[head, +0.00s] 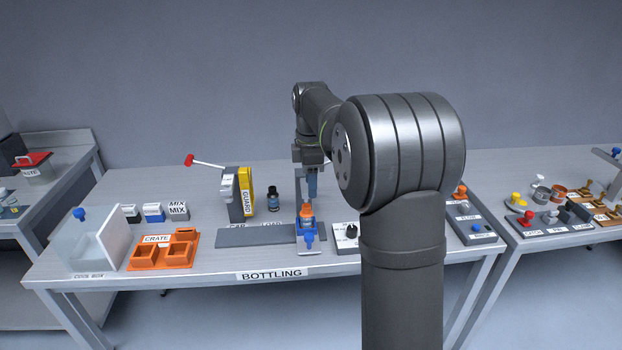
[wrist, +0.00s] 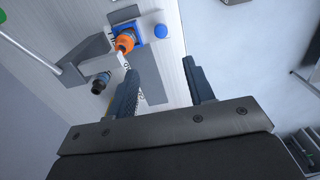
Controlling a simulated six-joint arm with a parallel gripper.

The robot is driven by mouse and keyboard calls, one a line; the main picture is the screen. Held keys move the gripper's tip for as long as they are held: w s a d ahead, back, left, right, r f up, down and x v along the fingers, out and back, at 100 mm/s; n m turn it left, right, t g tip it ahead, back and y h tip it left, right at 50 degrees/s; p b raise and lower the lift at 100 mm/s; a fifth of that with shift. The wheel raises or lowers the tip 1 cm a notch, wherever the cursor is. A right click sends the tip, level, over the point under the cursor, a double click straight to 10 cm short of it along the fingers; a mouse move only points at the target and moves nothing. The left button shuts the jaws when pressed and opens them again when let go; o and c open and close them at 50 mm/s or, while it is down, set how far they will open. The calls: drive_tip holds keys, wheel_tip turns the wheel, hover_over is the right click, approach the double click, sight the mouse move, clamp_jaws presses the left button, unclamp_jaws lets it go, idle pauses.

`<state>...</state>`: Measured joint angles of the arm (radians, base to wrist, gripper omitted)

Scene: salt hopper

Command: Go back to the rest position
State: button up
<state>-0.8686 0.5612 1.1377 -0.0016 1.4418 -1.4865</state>
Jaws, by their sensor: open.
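My gripper (head: 312,184) hangs point-down over the bottling table (head: 110,220), above and just behind a blue holder with an orange-topped piece (head: 306,212). In the wrist view, my gripper (wrist: 160,66) has its two dark fingers well apart, with nothing between them. The orange piece (wrist: 124,42) on its blue base shows beyond the left finger, apart from it. I cannot tell what the orange piece is. My arm covers part of the table's right side in the head view.
A dark bottle (head: 273,200) stands left of my gripper, next to a yellow guard panel (head: 246,192) and a red-tipped lever (head: 190,160). An orange crate (head: 163,257) and a clear box (head: 84,251) stand at left. More items stand on the right table (head: 515,248).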

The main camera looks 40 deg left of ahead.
sight(309, 235)
drive_tip(key=shift+r, duration=0.25)
idle(0.4)
wheel_tip(309, 235, down, 18)
drive_tip(key=shift+s+a+r, duration=0.1)
drive_tip(key=shift+r, duration=0.15)
idle(0.3)
